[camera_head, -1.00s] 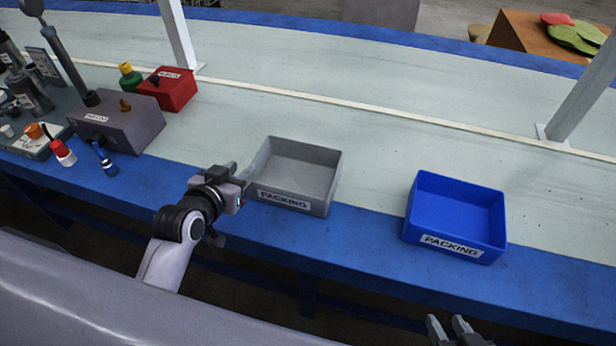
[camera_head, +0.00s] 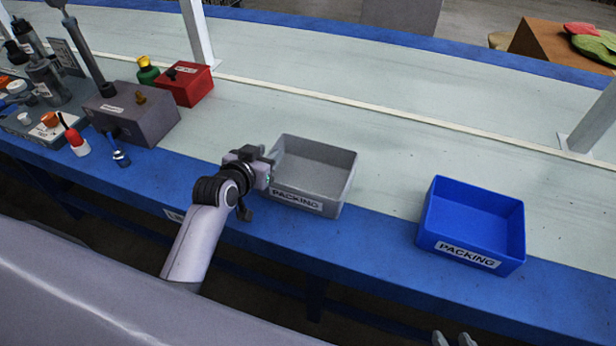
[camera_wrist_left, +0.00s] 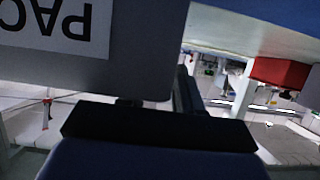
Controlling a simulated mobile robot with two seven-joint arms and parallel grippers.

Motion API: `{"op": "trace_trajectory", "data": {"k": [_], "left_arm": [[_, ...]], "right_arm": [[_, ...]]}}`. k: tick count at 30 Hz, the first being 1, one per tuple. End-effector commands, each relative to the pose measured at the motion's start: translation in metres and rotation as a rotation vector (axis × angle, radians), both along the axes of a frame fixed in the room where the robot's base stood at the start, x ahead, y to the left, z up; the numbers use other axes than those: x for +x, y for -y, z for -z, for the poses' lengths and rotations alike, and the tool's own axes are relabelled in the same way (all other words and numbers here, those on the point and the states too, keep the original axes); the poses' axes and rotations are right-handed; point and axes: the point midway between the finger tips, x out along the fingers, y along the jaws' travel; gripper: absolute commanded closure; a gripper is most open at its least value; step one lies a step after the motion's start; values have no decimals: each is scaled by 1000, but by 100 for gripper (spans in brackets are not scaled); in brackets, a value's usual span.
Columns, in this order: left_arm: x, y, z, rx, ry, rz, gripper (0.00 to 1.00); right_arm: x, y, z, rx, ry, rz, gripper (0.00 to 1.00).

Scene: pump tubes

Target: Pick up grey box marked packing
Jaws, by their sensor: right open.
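The grey box marked PACKING (camera_head: 322,185) stands upright and empty on the bench near its blue front edge. My left gripper (camera_head: 270,163) is at the box's left side, with its fingers at the left wall. In the left wrist view the box's labelled wall (camera_wrist_left: 140,45) fills the upper left, its lettering upside down, close to the dark finger parts (camera_wrist_left: 187,95). The box hides part of the fingers, so I cannot tell whether they grip the wall. My right gripper (camera_head: 454,340) shows only its fingertips at the bottom edge, apart and empty.
A blue box marked PACKING (camera_head: 471,225) stands to the right, with clear bench between the boxes. At left are a grey block (camera_head: 135,115), a red box (camera_head: 188,84) and several tools. A grey post (camera_head: 197,35) rises behind them.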

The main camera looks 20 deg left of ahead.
Motion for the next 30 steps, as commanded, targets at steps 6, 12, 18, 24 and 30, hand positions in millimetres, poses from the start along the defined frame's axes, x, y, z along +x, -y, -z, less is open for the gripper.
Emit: {"op": "trace_trajectory", "data": {"k": [6, 12, 18, 24, 30], "left_arm": [[0, 0, 0, 0, 0, 0, 100], [0, 0, 0, 0, 0, 0, 100], [-1, 0, 0, 0, 0, 0, 100], [0, 0, 0, 0, 0, 0, 100], [0, 0, 0, 0, 0, 0, 100]], "right_arm": [[2, 0, -1, 0, 5, 0, 57], [4, 0, -2, -1, 9, 1, 57], [4, 1, -2, -2, 10, 0, 57], [4, 1, -2, -4, 9, -2, 57], [4, 2, -2, -6, 9, -3, 57]]}}
